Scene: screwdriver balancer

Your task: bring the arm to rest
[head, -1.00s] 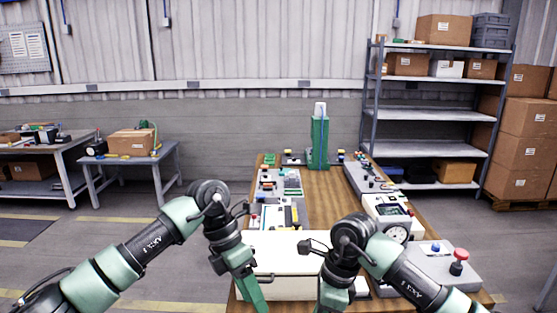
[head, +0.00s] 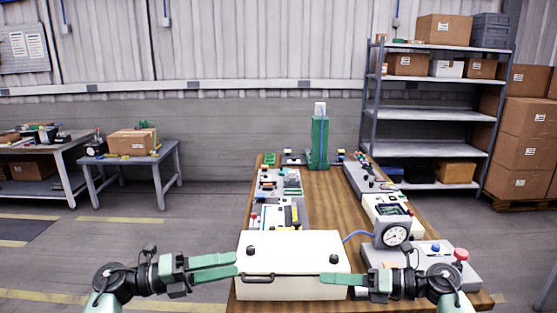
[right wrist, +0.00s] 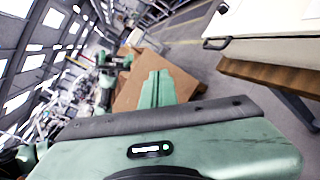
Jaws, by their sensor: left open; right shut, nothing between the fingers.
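My left gripper (head: 236,265) is open and empty in the head view. Its two fingers point right, with the tips at the left side of the white lidded box (head: 290,252). My right gripper (head: 322,279) is shut and empty. Its fingers point left and overlap the lower right front of the box in the picture; I cannot tell whether they touch it. In the right wrist view its green fingers (right wrist: 157,88) lie together with nothing between them. Both forearms are mostly below the picture.
The wooden workbench (head: 328,205) carries a gauge unit (head: 397,236), a grey panel with a red button (head: 461,255), a green tower (head: 319,142) and several small devices. A shelf (head: 430,115) stands at the back right.

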